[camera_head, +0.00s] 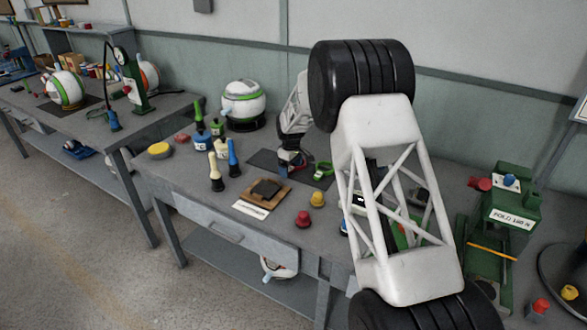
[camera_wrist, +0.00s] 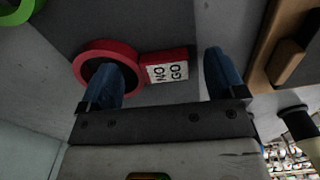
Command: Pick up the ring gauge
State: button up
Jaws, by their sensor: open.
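A red ring gauge with a flat handle marked NO GO lies on a dark mat (camera_head: 262,160); its ring (camera_wrist: 82,58) and handle (camera_wrist: 184,56) show in the wrist view. My gripper (camera_wrist: 160,62) is open above it, its blue fingers on either side of the handle. The left finger overlaps the ring's opening; I cannot tell whether it reaches inside. In the head view my gripper (camera_head: 290,164) mostly hides the red gauge. A green ring gauge (camera_head: 322,170) lies just to the right, and part of it shows at the wrist view's top left (camera_wrist: 16,10).
A wooden block with a dark pad (camera_head: 267,189) lies in front of the mat. Handled plug gauges (camera_head: 215,180) stand to the left. Red (camera_head: 303,219) and yellow (camera_head: 317,199) knobs stand at front right. A green press (camera_head: 510,212) is at far right.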

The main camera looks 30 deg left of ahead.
aim_at(291, 168)
jog(key=shift+c, duration=0.2)
jog(key=c, duration=1)
jog(key=shift+r, duration=0.2)
jog(key=shift+r, duration=1.4)
jog(key=shift+s+d+r, duration=0.15)
jog(key=shift+r, duration=0.1)
jog(key=s+d, duration=0.3)
jog(key=s, duration=0.1)
jog(key=s+d+r, duration=0.1)
jog(key=s+d, duration=0.2)
jog(key=s, duration=0.1)
jog(key=s+d, duration=0.4)
jog(key=shift+r, duration=0.2)
jog(key=shift+w+d, duration=0.1)
